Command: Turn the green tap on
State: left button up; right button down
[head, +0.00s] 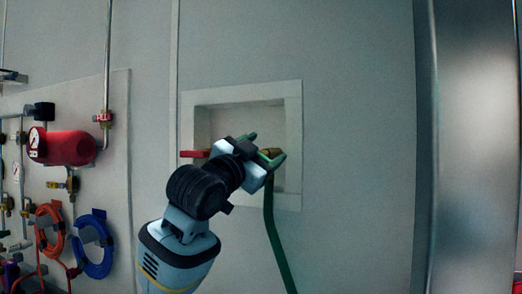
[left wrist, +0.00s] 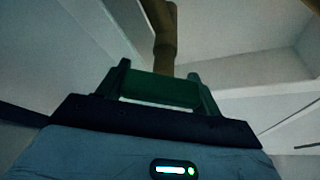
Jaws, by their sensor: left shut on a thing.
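My left gripper (head: 264,149) is at the recessed wall box, its fingers pointing into it. In the left wrist view the two fingers stand on either side of the green tap handle (left wrist: 160,89), and the left gripper (left wrist: 160,82) is shut on it. A brass pipe (left wrist: 165,38) runs up behind the handle. In the head view a bit of brass fitting (head: 272,152) shows between the fingers, while the gripper hides most of the green tap. My right gripper is in neither view.
The box has a pale frame (head: 293,110). A red tap handle (head: 193,153) is at its left side. A green hose (head: 274,235) hangs below the gripper. On the left wall are a red tank (head: 68,148), an orange hose coil (head: 48,228) and a blue one (head: 91,262).

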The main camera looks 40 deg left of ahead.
pick_arm(q)
jog(key=m+h, duration=0.1)
jog(key=m, duration=0.2)
jog(key=m+g+h, duration=0.1)
jog(key=m, duration=0.3)
jog(key=shift+d+f+g+h, duration=0.15)
jog(key=shift+f+g+h, duration=0.05)
jog(key=shift+g+h, duration=0.1)
jog(key=m, duration=0.2)
jog(key=m+g, duration=0.1)
jog(key=m, duration=0.1)
jog(key=m+g, duration=0.1)
jog(key=shift+w+d+f+m+h, duration=0.1)
jog(key=shift+d+f+m+h, duration=0.05)
jog(key=shift+f+m+h, duration=0.25)
jog(key=o, duration=1)
jog(key=shift+s+a, duration=0.2)
jog(key=shift+s, duration=1.75)
jog(key=shift+s+a, duration=0.15)
jog(key=shift+s, duration=1.8)
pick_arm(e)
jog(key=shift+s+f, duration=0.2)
